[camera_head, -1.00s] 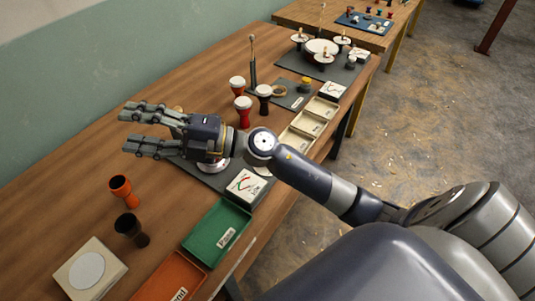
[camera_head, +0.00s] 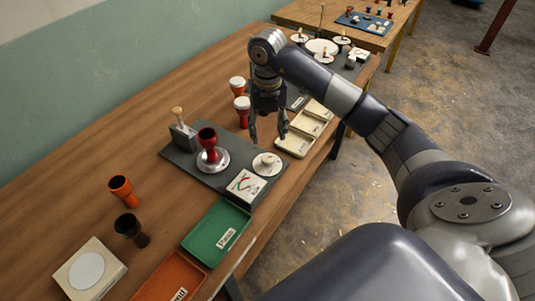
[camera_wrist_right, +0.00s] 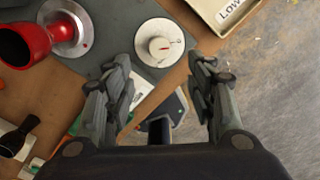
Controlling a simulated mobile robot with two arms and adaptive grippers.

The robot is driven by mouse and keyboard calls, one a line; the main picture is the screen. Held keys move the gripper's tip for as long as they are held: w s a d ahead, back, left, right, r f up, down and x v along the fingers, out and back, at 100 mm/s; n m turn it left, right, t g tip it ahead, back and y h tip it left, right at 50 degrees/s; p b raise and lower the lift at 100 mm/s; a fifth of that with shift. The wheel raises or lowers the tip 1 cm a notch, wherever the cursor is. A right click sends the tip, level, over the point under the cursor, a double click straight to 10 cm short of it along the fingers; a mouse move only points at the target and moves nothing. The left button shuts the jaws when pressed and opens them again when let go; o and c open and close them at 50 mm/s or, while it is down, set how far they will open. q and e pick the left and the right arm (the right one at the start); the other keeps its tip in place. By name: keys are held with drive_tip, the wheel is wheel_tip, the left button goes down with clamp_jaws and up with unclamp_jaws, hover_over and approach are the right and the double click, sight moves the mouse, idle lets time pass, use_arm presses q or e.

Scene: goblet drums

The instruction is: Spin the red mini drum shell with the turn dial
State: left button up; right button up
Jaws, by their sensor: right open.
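The red mini drum shell (camera_head: 207,140) stands upright on a round silver turntable (camera_head: 213,161) on a dark grey board (camera_head: 186,156). It also shows at the upper left of the right wrist view (camera_wrist_right: 28,42). The white turn dial (camera_head: 267,164) lies on the same board, right of the shell; its knob with a red mark shows in the right wrist view (camera_wrist_right: 160,46). My right gripper (camera_head: 268,138) points down, open and empty, above and beyond the dial. In the right wrist view its fingers (camera_wrist_right: 162,85) are apart, with the dial ahead between them. My left gripper is not in view.
A wooden-handled block (camera_head: 183,131) and a gauge card (camera_head: 245,186) are on the board. A green tray (camera_head: 216,232) and orange tray (camera_head: 170,280) sit in front. Cream trays (camera_head: 295,143) lie to the right. White-topped drums (camera_head: 242,112) stand behind.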

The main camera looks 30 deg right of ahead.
sight(268, 158)
wheel_tip(268, 158, down, 11)
drive_tip(key=shift+r+p, duration=0.15)
drive_tip(key=shift+p, duration=0.8)
drive_tip(key=c, duration=1.1)
